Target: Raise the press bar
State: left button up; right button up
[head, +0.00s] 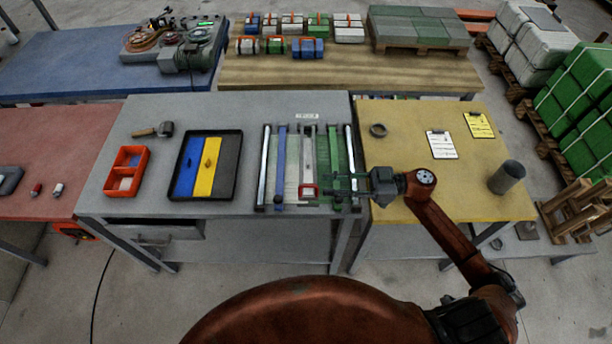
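A flat press-like fixture (265,180) lies on the right part of the grey bench, with bright rails at its sides. Between the rails run a blue strip (280,160), a pale strip with a red loop handle (308,191) at its near end, and a green strip (333,150). I cannot tell for sure which part is the press bar. My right gripper (335,191) reaches in from the right over the fixture's near right corner, pointing left. Its fingers look spread and empty, a little right of the red handle. My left gripper is not in view.
A black tray (236,188) with blue, yellow and grey pieces, an orange bin (145,165) and a hammer-like tool (165,129) lie left of the fixture. The yellow table holds a dark ring (378,130), clipboards (441,145) and a grey cylinder (507,177).

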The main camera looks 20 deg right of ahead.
aim_at(309, 186)
jog(key=x, duration=0.5)
jog(key=shift+a+r, duration=0.1)
jog(key=shift+a, duration=0.8)
jog(key=shift+w+a, duration=0.15)
grip_shut()
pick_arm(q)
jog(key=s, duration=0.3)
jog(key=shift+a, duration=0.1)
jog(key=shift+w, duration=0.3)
